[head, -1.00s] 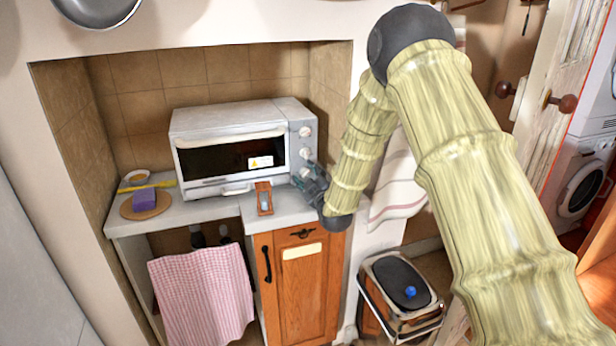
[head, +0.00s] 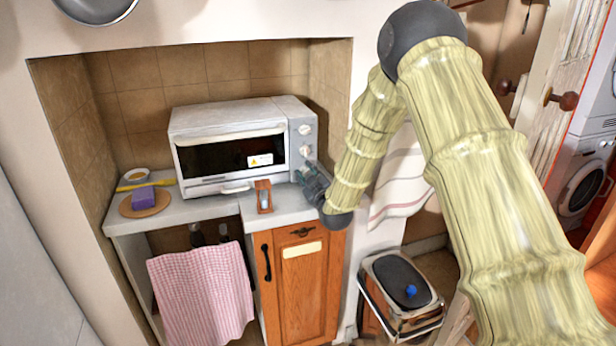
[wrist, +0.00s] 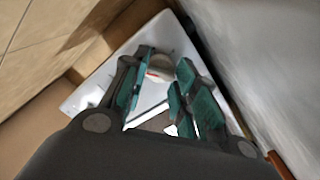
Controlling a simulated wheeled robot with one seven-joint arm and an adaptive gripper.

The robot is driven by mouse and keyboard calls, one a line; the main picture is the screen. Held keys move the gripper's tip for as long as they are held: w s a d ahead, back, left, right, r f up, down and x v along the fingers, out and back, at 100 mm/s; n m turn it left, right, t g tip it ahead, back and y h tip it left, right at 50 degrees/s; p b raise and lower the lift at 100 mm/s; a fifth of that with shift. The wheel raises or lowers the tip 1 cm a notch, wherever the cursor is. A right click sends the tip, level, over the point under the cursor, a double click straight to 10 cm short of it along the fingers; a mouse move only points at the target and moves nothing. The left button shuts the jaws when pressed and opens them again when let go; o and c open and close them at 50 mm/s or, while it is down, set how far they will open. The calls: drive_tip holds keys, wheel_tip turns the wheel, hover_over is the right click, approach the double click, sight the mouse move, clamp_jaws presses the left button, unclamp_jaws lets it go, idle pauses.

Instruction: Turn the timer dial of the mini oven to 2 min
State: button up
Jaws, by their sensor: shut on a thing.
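The white mini oven (head: 225,115) stands in the tiled niche with its door closed. Its right control panel bears a column of pale dials; the upper dial (head: 305,130) and middle dial (head: 305,150) show clear. My gripper (head: 307,170) is at the lowest dial, which it mostly hides in the head view. In the wrist view the teal finger pads of my gripper (wrist: 162,92) stand on either side of the dial area, in front of the pale panel (wrist: 125,57). My gripper is shut on the lowest dial. I cannot read the dial's marks or its setting.
A small wooden-framed sand timer (head: 264,197) stands on the counter (head: 220,208) close left of my gripper. A purple sponge (head: 144,197) on a round board is farther left. A bin (head: 398,285) stands on the floor at right.

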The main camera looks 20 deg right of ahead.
drive_tip(key=o, duration=1)
drive_tip(key=s, duration=1.2)
drive_tip(key=shift+d, duration=0.2)
